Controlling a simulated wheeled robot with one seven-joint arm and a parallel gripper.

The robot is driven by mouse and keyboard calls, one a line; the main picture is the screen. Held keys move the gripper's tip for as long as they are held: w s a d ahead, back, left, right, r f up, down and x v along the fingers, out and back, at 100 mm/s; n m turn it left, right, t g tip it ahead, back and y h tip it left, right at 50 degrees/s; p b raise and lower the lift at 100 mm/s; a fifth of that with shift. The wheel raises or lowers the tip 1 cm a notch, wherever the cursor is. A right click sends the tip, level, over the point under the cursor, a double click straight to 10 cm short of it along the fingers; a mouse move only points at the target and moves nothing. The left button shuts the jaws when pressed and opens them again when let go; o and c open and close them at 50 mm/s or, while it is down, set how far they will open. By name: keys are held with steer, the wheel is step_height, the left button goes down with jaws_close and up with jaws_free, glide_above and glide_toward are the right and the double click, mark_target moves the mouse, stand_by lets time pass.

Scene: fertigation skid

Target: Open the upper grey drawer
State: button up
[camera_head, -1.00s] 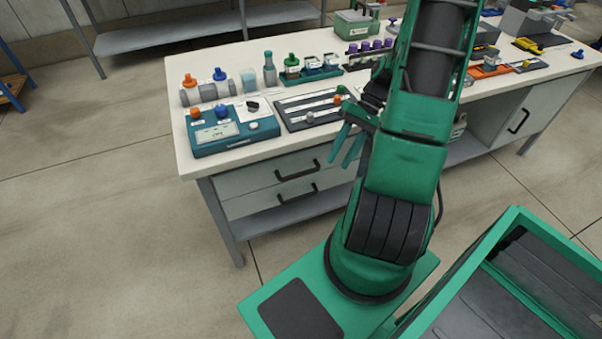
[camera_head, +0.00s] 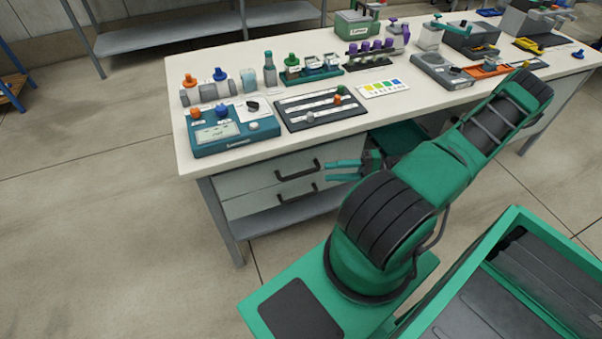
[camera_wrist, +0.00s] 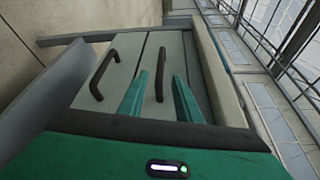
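The upper grey drawer (camera_head: 245,180) sits just under the tabletop on the left of the bench, with a dark bar handle (camera_head: 298,171). It looks shut. My gripper (camera_head: 342,170) is open, to the right of that handle in the head view, with its green fingers pointing toward the drawer fronts. In the wrist view, which is turned sideways, the upper handle (camera_wrist: 160,75) shows between my two fingers (camera_wrist: 160,97). No contact can be made out.
The lower drawer (camera_head: 240,206) has a similar handle (camera_wrist: 104,75) beside my other finger's side. The bench top (camera_head: 340,128) overhangs above, with a teal meter (camera_head: 232,137) near its edge. A grey lower shelf (camera_head: 290,218) runs underneath.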

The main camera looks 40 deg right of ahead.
mark_target(302, 173)
steer(key=x, duration=1)
steer(key=shift+w+a, duration=0.2)
steer(key=shift+w, duration=0.15)
jaws_close()
